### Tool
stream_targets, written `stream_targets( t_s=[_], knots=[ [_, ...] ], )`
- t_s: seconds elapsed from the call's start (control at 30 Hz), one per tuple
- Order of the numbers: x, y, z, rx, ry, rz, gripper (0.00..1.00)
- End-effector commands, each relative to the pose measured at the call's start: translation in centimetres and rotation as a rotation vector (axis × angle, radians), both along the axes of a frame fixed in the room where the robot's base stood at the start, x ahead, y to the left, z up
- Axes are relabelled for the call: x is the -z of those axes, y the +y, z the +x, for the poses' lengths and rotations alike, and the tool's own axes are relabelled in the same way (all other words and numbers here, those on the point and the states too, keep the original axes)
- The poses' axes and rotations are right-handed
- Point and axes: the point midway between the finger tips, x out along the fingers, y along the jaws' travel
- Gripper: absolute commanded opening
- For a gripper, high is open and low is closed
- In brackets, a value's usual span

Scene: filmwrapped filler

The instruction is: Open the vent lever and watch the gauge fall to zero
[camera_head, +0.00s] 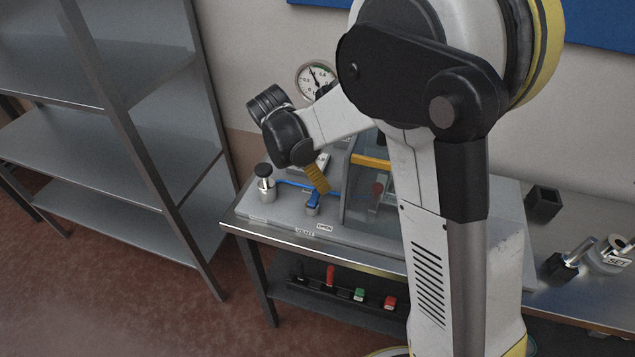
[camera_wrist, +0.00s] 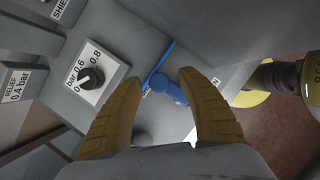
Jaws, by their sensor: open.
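The blue vent lever (camera_head: 313,199) sits on a grey panel base (camera_head: 345,226), near small labels reading VENT and OPEN. My gripper (camera_head: 324,191) reaches down to it, with ribbed yellow fingers. In the wrist view, my gripper (camera_wrist: 160,79) is open and the blue lever (camera_wrist: 172,90) lies between the fingertips, closer to the right one. I cannot tell whether a finger touches it. The round white gauge (camera_head: 314,81) is by the wall behind my arm, partly covered on its right. Its needle points up and slightly left; the exact reading is too small.
A pointer knob (camera_wrist: 90,78) with a bar scale is left of the fingers. A black box (camera_head: 543,203) stands on the bench. Metal shelving (camera_head: 110,185) is at left.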

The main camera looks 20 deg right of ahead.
Motion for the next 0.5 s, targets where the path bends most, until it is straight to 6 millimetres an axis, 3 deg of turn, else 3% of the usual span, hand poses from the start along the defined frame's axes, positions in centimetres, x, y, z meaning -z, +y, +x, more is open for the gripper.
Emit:
stream_targets(
  t_s=[0.37, 0.5],
  knots=[
    [0.69, -0.30, 0.07, 0.000, -0.001, 0.000, 0.47],
    [0.69, -0.30, 0.07, 0.000, -0.001, 0.000, 0.09]
  ],
)
